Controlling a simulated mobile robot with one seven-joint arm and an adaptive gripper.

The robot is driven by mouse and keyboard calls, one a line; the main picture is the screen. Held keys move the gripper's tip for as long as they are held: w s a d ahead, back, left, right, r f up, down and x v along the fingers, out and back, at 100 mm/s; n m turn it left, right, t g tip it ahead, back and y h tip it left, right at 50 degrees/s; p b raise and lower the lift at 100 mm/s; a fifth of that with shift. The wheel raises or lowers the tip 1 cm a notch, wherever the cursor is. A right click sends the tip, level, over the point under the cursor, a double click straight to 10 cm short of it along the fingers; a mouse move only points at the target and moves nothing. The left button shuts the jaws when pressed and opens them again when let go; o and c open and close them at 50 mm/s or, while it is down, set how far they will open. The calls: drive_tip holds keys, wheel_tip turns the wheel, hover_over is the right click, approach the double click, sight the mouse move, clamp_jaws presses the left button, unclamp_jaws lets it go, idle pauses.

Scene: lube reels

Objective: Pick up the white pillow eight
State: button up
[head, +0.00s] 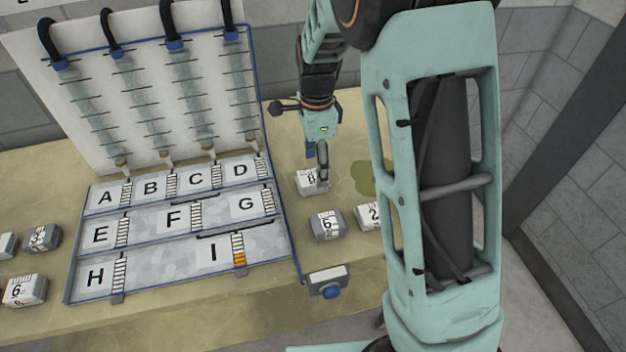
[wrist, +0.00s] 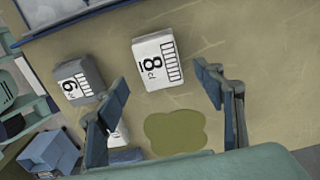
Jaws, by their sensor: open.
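The white pillow eight (head: 306,184) lies on the table to the right of the lettered tray, partly covered by a finger in the head view. In the wrist view the white pillow (wrist: 157,60) shows a black 8 and a barred scale, and it lies beyond the fingertips, roughly centred between them. My gripper (head: 317,160) is over the pillow in the head view. In the wrist view my gripper (wrist: 160,82) has its two fingers spread wide with nothing between them. I cannot tell the exact height above the pillow.
A grey block marked 6 (head: 327,226) lies close by, and a white block marked 2 (head: 366,216) is partly hidden by my arm. A green patch (wrist: 175,132) marks the tabletop. The lettered tray (head: 150,232) and upright panel (head: 90,130) stand left. More blocks lie far left.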

sight(315, 175)
wheel_tip(315, 175, down, 4)
drive_tip(key=shift+f, duration=0.2)
drive_tip(key=shift+c, duration=0.5)
drive_tip(key=c, duration=1.2)
drive_tip(key=shift+o, duration=0.2)
drive_tip(key=shift+r, duration=0.1)
